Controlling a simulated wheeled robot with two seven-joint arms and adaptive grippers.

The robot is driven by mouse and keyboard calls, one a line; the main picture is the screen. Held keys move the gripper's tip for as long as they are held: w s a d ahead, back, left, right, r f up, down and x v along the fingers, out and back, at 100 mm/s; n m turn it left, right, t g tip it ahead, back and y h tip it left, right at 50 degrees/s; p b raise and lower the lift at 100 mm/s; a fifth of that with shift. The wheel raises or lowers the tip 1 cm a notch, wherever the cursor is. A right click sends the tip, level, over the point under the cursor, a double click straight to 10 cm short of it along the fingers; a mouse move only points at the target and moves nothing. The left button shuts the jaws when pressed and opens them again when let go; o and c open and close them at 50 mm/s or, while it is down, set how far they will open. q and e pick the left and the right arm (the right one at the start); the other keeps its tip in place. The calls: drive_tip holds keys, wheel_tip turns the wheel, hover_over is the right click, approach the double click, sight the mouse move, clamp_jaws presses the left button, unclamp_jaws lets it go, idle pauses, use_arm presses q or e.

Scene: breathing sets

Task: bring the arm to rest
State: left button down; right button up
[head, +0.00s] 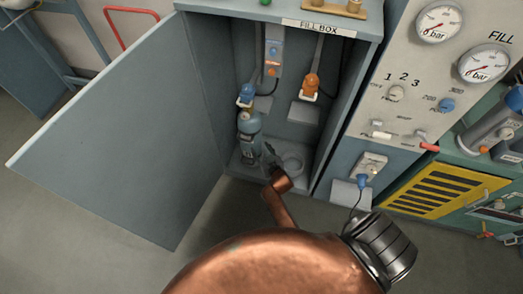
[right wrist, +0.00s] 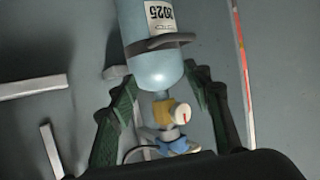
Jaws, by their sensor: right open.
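In the right wrist view, the green fingers of the gripper (right wrist: 163,82) are spread on both sides of the cylinder's valve end, with a gap to each side. The cylinder (right wrist: 155,65) carries a white label reading 2025, and a dark ring goes around it. Its valve has a brass body (right wrist: 166,112) and a white knob. A blue fitting (right wrist: 178,147) is at the valve. My left gripper is not in view.
The box door (head: 110,130) stands wide open to the left. An orange fitting (head: 311,84) hangs at the right inside, above an empty ring holder (head: 292,163). A gauge panel (head: 400,75) and a yellow vent (head: 440,190) stand right. Floor in front is clear.

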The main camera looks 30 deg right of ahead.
drive_tip(key=shift+s+f, duration=0.1)
idle(0.5)
drive_tip(key=s+a+f+n+g+y+p, duration=0.15)
drive_tip(key=s+f+g, duration=0.25)
drive_tip(key=s+f, duration=0.95)
drive_tip(key=s+a+f+g+p, duration=0.1)
drive_tip(key=s+a+f+g, duration=0.15)
drive_tip(key=s+f, duration=1.1)
use_arm(q)
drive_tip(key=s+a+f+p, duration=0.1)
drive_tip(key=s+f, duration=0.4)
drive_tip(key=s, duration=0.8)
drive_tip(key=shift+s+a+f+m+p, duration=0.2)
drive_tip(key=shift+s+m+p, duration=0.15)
drive_tip(key=shift+p, duration=0.25)
use_arm(e)
drive_tip(key=s+f+g, duration=0.2)
drive_tip(key=s+g, duration=0.1)
drive_tip(key=s, duration=1.5)
drive_tip(key=s+d+f+n+g, duration=0.1)
drive_tip(key=s+f+g, duration=0.1)
drive_tip(key=s, duration=1.6)
drive_tip(key=shift+s+f+g+y, duration=0.15)
drive_tip(key=shift+s+g+y, duration=0.2)
drive_tip(key=shift+g, duration=0.4)
